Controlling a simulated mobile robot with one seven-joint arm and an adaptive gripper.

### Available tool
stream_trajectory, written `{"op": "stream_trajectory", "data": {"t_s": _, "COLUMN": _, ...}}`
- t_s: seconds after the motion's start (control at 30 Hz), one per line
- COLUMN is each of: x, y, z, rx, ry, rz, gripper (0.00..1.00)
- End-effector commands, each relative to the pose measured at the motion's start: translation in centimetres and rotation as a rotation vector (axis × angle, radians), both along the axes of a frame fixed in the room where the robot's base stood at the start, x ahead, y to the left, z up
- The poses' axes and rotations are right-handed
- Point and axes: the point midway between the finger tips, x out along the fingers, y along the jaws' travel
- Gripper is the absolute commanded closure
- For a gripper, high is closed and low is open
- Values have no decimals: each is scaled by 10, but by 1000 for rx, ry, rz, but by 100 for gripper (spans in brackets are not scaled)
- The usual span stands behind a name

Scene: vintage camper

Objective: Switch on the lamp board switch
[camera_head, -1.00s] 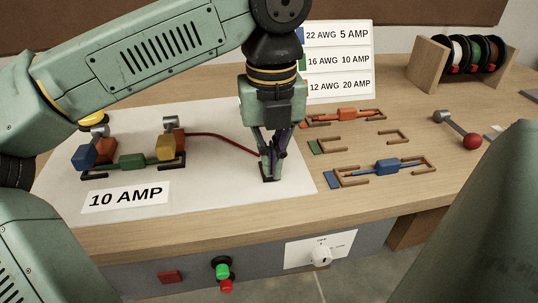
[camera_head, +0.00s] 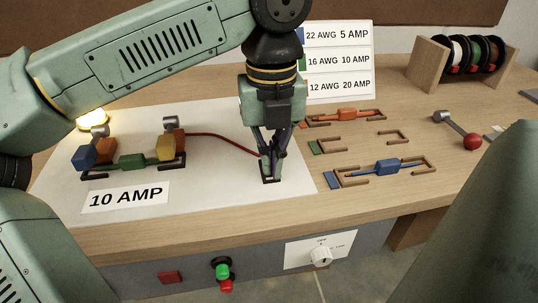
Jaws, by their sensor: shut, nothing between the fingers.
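The lamp board is the white board (camera_head: 230,205) on the bench, with a "10 AMP" label (camera_head: 125,198) near its front. The lamp (camera_head: 91,123) at the board's back left glows bright, partly hidden behind my arm. My gripper (camera_head: 270,178) points down and is shut with nothing held. Its fingertips are at the small black switch (camera_head: 270,180) at the board's right side and cover most of it. A red wire (camera_head: 215,136) runs from the block group to the switch. A green fuse block (camera_head: 132,161) sits between the blue block (camera_head: 84,157) and the yellow block (camera_head: 165,147).
Wire holders with an orange piece (camera_head: 347,114) and a blue piece (camera_head: 387,167) lie right of the board. A gauge sign (camera_head: 340,60), a spool rack (camera_head: 430,65) and a red-knobbed lever (camera_head: 472,141) stand farther back and right.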

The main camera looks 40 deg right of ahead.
Motion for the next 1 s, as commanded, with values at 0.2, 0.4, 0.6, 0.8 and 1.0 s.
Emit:
{"op": "stream_trajectory", "data": {"t_s": 0.2, "x": 0, "y": 0, "z": 22, "rx": -2, "ry": -1, "rz": 2, "gripper": 100}}
{"op": "stream_trajectory", "data": {"t_s": 0.4, "x": 0, "y": 0, "z": 38, "rx": -1, "ry": -1, "rz": 1, "gripper": 100}}
{"op": "stream_trajectory", "data": {"t_s": 0.6, "x": 0, "y": 0, "z": 54, "rx": -1, "ry": -1, "rz": 1, "gripper": 100}}
{"op": "stream_trajectory", "data": {"t_s": 0.8, "x": 0, "y": 0, "z": 60, "rx": -1, "ry": 0, "rz": 1, "gripper": 100}}
{"op": "stream_trajectory", "data": {"t_s": 1.0, "x": 0, "y": 0, "z": 59, "rx": -1, "ry": 0, "rz": 0, "gripper": 100}}
